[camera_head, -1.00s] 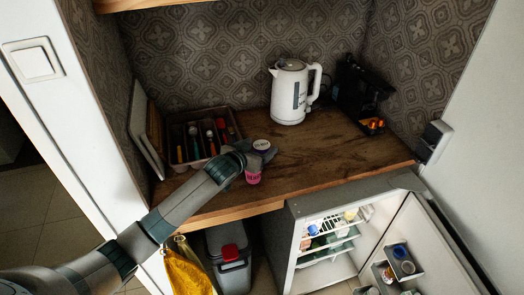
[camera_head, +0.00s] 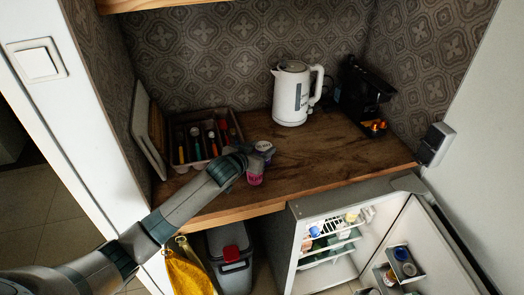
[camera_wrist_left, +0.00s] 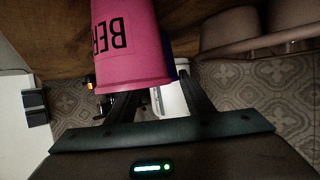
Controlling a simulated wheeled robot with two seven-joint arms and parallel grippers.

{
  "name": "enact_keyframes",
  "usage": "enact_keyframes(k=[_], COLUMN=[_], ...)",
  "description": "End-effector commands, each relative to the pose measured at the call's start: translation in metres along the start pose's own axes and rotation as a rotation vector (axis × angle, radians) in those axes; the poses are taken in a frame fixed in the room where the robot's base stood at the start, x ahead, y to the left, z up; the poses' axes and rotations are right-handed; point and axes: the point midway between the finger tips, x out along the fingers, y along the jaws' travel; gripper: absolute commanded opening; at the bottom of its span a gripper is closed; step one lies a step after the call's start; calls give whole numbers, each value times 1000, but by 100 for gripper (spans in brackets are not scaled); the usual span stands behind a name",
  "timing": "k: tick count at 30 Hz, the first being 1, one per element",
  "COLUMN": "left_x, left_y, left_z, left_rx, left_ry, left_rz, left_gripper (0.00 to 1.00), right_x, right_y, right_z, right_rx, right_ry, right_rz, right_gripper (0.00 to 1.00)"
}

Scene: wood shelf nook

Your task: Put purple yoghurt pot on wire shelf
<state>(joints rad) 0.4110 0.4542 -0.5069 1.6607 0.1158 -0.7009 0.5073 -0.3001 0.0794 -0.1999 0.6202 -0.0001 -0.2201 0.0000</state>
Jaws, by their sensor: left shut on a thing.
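The purple yoghurt pot (camera_head: 264,146) has a pale lid and stands near the front of the wooden counter. My left gripper (camera_head: 262,154) is shut on it, and its fingers hide part of its side. A pink pot (camera_head: 255,178) stands just in front of the gripper. In the left wrist view the pink pot (camera_wrist_left: 128,45) is close and covers most of the held pot; only a dark purple sliver shows behind it. The wire shelf (camera_head: 329,229) is inside the open fridge at lower right, with several items on it. My right gripper is out of view.
A cutlery tray (camera_head: 176,130) stands at left on the counter (camera_head: 330,165). A white kettle (camera_head: 290,95) and a black coffee machine (camera_head: 360,85) stand at the back. The open fridge door (camera_head: 425,250) carries several containers. The counter's right front is clear.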

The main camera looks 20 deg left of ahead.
Motion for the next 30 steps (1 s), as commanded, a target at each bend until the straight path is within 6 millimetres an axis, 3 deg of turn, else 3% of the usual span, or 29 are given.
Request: enact_keyframes(k=[8, 12, 24, 30], left_x=[-7, -15, -30, -36], left_y=[0, 1, 80, 106], left_z=[-19, -40, -81, -96], left_rx=[1, 0, -1, -1], left_ry=[4, 7, 6, 4], left_rz=[0, 2, 4, 2], left_gripper=[18, 18, 18, 18], right_x=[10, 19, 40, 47], right_y=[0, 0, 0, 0], right_z=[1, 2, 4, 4], right_rx=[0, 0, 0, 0], right_ry=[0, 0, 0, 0], right_rz=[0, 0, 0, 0], right_gripper=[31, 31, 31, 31])
